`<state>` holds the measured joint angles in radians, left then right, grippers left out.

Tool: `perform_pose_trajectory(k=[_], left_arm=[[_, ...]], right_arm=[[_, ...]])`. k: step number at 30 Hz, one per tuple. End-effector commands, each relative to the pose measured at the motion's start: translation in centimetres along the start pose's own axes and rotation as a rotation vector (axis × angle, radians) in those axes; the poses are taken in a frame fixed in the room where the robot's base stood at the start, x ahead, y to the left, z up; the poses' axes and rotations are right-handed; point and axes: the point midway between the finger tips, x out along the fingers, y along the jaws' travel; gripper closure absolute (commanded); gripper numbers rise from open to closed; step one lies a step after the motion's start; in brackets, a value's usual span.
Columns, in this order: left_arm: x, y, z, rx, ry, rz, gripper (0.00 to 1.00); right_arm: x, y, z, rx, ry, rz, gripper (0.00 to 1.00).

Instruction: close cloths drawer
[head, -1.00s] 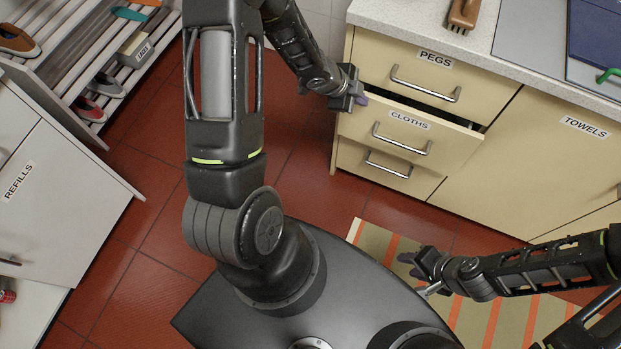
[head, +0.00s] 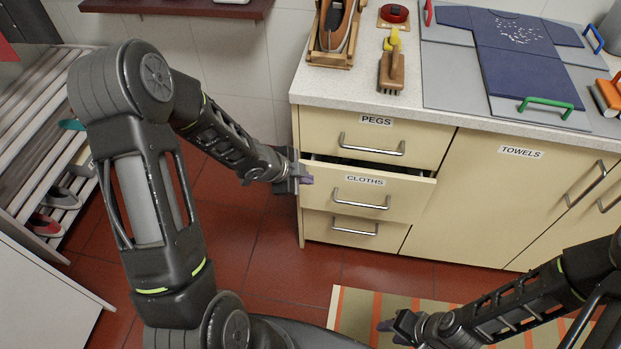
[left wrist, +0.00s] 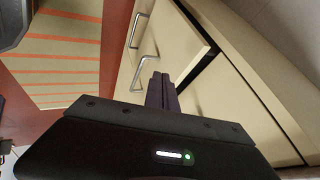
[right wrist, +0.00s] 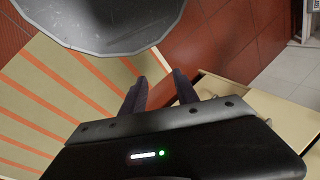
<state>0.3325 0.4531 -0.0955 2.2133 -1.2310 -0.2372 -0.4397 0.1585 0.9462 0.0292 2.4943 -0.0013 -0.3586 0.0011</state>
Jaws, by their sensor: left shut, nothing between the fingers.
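The cloths drawer (head: 400,196) is the cream middle drawer, labelled CLOTHS, with a bar handle (head: 361,200). It stands partly out, with a dark gap above its front. My left gripper (head: 307,178) is shut and empty at the left end of the drawer front, beside the label. In the left wrist view its closed fingers (left wrist: 160,92) overlap the drawer front (left wrist: 182,38); I cannot tell whether they touch it. My right gripper (head: 388,326) is low over the striped mat, away from the drawer. Its fingers (right wrist: 157,92) are apart and empty.
The pegs drawer (head: 410,142) above and an unlabelled drawer (head: 318,228) below look shut. The towels cupboard (head: 490,200) stands to the right. A shoe rack (head: 40,110) is at left. Red floor lies clear before the drawers.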

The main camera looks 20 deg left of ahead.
Motion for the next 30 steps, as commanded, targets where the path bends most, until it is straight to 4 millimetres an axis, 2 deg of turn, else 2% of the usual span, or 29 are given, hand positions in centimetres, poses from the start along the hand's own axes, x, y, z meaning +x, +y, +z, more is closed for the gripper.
perform_pose_trajectory(k=[1,6,13,20,24,26,29,30], left_arm=[[-1.6,-0.3,-0.2,-0.003,-0.001,-0.002,1.0],[-4.2,-0.2,-0.1,-0.002,-0.001,-0.002,1.0],[-5.2,0.0,0.0,-0.002,0.0,0.0,1.0],[-5.2,0.0,0.0,-0.002,0.0,0.0,1.0],[-4.6,0.3,0.2,0.001,0.001,0.0,1.0],[-3.9,0.8,0.4,0.003,0.004,0.003,1.0],[-1.4,2.5,0.8,0.011,0.012,0.022,1.0],[-0.1,3.5,1.0,0.015,0.017,0.035,1.0]], right_arm=[[-1.0,-0.4,0.0,0.0,-0.001,0.0,0.64],[-2.2,-0.9,0.1,0.0,-0.003,0.0,0.64],[-2.5,-1.0,0.1,0.0,-0.004,0.0,0.64],[-2.5,-1.0,0.1,0.0,-0.004,0.0,0.64],[-1.9,-0.8,0.1,-0.003,-0.004,0.0,0.76],[-1.1,-0.6,-0.1,-0.009,0.001,0.0,0.81],[0.3,-0.1,-1.6,-0.024,0.036,0.0,0.89],[0.9,0.3,-2.6,-0.031,0.06,0.002,0.92]])
